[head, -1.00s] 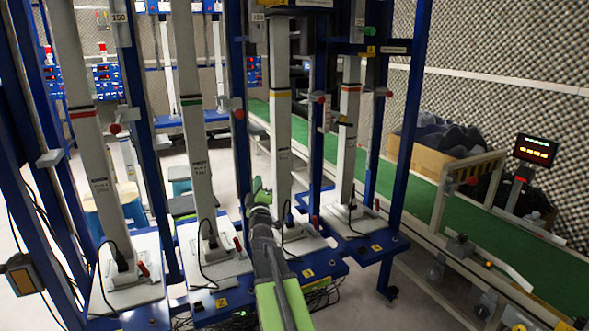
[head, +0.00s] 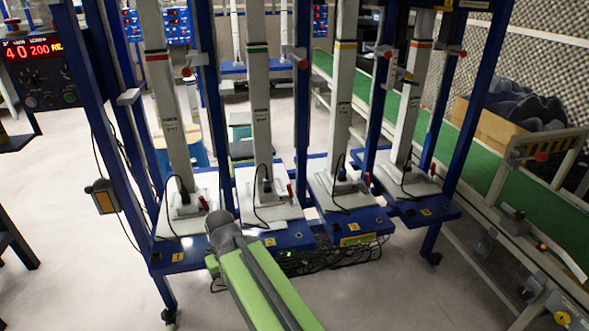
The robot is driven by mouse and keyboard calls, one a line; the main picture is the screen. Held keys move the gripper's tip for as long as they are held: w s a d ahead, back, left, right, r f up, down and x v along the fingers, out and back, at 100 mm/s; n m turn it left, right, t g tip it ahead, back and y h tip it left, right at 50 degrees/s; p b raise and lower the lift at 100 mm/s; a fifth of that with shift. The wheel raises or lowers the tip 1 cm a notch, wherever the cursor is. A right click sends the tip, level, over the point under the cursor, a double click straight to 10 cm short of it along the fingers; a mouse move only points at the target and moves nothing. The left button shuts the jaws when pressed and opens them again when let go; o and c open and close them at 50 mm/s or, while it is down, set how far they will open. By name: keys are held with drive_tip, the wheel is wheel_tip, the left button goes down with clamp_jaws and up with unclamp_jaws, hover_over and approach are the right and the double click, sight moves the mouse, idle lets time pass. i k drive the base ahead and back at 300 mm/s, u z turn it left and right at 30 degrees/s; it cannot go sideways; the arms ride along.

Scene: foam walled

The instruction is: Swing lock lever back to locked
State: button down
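Several pale upright columns stand on white base plates over blue numbered platforms. A small red lever sits beside each column foot: the leftmost lever (head: 204,203), the second lever (head: 290,190), the third lever (head: 367,179) and the rightmost lever (head: 433,169). I cannot tell which is the lock lever or how it is set. My green and grey arm reaches up from the bottom, its grey joint in front of the two left platforms. A green bit of my gripper (head: 212,264) seems to show left of that joint. Its fingers are hidden, and I see nothing held.
Blue posts frame the columns, with red knobs (head: 303,64) on side brackets. A black cable (head: 262,212) loops over the second base plate. A conveyor with a green belt (head: 551,208) runs along the right. A red-lit display panel (head: 38,55) stands left. The left floor is mostly clear.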

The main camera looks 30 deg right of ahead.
sight(407, 82)
drive_tip(key=u, duration=0.2)
drive_tip(key=k, duration=0.95)
drive_tip(key=z, duration=0.6)
drive_tip(key=i, duration=1)
drive_tip(key=z, duration=0.05)
